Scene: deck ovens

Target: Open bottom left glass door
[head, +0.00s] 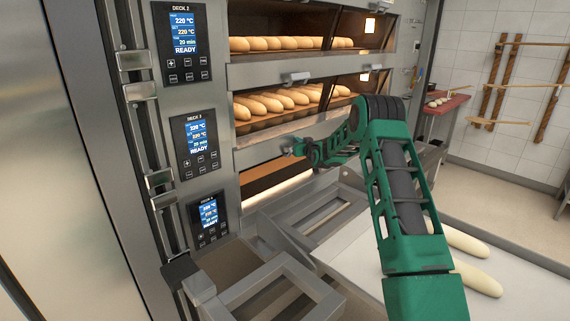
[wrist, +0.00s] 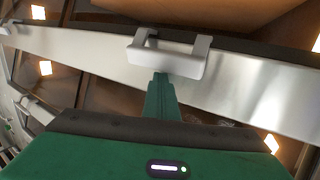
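The bottom left glass door (head: 262,178) is the lowest in the oven front in the head view, under a steel rail (head: 255,155). It looks shut, and my arm hides its right part. My gripper (head: 296,149) is at this rail. In the wrist view a pale bracket-shaped handle (wrist: 168,58) stands on a steel rail (wrist: 85,48). The green end of my gripper (wrist: 161,82) meets the handle's lower edge in the picture. I see only one narrow finger shape, so whether it is open or closed on the handle is unclear.
Upper decks hold bread loaves (head: 275,103) behind doors; one handle (head: 297,78) sticks out above. Control panels (head: 195,145) line the left. A steel frame (head: 275,285) and a pale surface with loaves (head: 475,278) stand in front, low. Open floor (head: 485,175) lies right.

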